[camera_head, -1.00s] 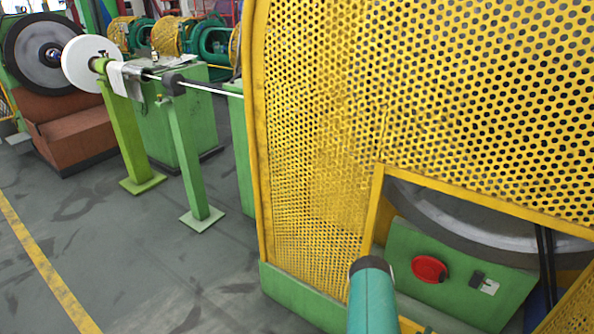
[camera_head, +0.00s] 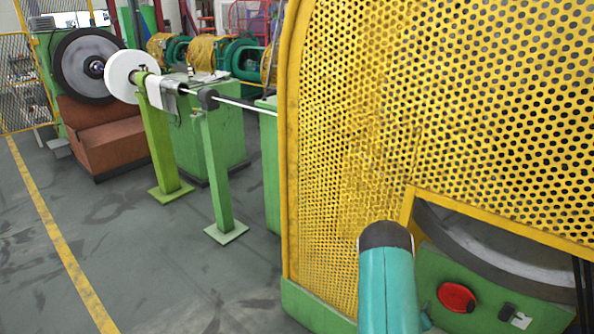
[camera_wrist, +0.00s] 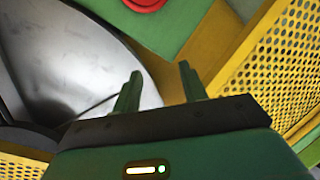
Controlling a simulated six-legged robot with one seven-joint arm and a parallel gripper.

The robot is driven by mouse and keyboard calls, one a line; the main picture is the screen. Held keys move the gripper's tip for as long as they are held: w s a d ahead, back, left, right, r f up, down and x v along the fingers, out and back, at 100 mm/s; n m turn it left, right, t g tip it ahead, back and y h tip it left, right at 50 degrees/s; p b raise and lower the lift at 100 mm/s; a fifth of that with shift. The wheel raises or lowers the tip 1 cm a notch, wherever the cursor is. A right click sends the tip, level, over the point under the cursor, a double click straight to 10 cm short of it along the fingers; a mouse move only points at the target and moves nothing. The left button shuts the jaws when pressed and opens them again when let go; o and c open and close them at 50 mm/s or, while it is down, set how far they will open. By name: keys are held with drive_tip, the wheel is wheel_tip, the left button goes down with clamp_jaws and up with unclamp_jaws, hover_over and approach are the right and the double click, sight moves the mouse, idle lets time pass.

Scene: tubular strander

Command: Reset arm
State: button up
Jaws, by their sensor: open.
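My gripper (camera_wrist: 158,85) shows in the wrist view with its two green fingers apart and nothing between them. A round red button (camera_wrist: 146,3) on a green panel is cut off at the top of that view, beyond the fingers. A curved grey metal surface (camera_wrist: 85,65) lies to the left of the fingers, and yellow perforated mesh (camera_wrist: 285,60) is to the right. In the head view my teal arm link (camera_head: 388,290) with a dark end rises from the bottom, in front of the yellow guard. My gripper is not visible there.
A tall yellow perforated guard (camera_head: 460,110) fills the right of the head view. Green posts (camera_head: 217,170), a white disc (camera_head: 122,76) and a large wheel (camera_head: 88,66) stand left. Grey floor (camera_head: 130,240) is clear.

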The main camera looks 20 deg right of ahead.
drive_tip(key=w+a+r+m+t+y, duration=0.1)
drive_tip(key=w+a+r+y, duration=0.3)
drive_tip(key=w+a+r, duration=0.65)
drive_tip(key=a+r+n+y, duration=0.1)
drive_tip(key=a+r+y, duration=0.5)
drive_tip(key=a+r, duration=1.35)
drive_tip(key=s+a+r+n+g+y, duration=0.1)
drive_tip(key=s+a+r, duration=0.4)
drive_tip(key=s+a, duration=0.3)
drive_tip(key=s+a+r+n+g+y, duration=0.1)
drive_tip(key=s+a+r, duration=0.4)
drive_tip(key=s, duration=0.8)
drive_tip(key=a+y, duration=0.1)
drive_tip(key=a, duration=0.2)
drive_tip(key=shift+s+a+r+n+g, duration=0.15)
drive_tip(key=shift+s+r+n+g, duration=0.05)
drive_tip(key=shift+r+n+g, duration=0.15)
drive_tip(key=shift+c, duration=0.7)
drive_tip(key=shift+d, duration=0.2)
